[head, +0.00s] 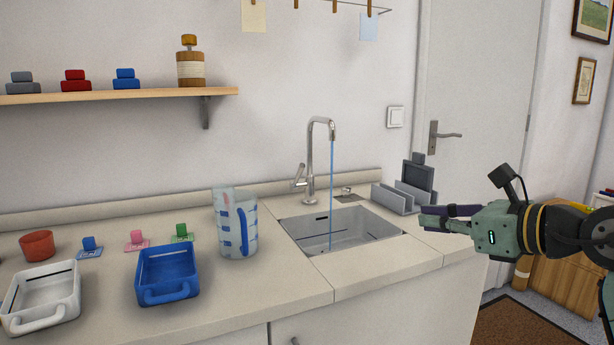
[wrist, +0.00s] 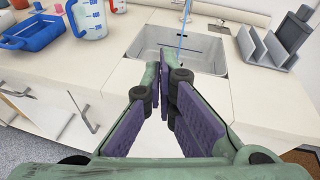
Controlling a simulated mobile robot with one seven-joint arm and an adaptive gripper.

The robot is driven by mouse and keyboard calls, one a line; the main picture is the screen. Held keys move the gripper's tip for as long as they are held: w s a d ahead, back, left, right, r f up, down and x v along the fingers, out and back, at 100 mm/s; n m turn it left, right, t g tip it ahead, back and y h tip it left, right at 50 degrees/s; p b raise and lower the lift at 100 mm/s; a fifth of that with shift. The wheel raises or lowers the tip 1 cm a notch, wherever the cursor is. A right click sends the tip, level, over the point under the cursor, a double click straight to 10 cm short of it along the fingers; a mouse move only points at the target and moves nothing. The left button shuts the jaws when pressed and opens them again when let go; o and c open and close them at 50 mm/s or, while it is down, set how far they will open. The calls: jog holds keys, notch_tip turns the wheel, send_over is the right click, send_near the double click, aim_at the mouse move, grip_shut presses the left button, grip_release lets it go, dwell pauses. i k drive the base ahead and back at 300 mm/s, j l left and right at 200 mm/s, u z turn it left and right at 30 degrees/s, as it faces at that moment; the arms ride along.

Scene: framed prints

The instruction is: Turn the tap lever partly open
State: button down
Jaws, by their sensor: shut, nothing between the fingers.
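The chrome tap (head: 311,160) stands behind the sink, with a tall curved spout. Its lever (head: 299,176) is on the left side of the body and tilts up and to the left. A thin blue stream of water (head: 331,195) falls from the spout into the sink (head: 340,236). My gripper (head: 424,217) is shut and empty, to the right of the sink and apart from the tap. In the wrist view my gripper (wrist: 163,68) points toward the sink's front edge; the lever is not visible there.
A measuring jug (head: 236,225) stands left of the sink. A grey rack (head: 398,198) stands at the sink's back right. A blue tray (head: 167,275) and a white tray (head: 42,296) are on the left counter. A shelf (head: 120,95) hangs on the wall.

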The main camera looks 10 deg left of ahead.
aim_at(294, 185)
jog(key=i+j, duration=0.35)
jog(key=j, duration=0.15)
jog(key=i+j, duration=0.3)
jog(key=j, duration=0.2)
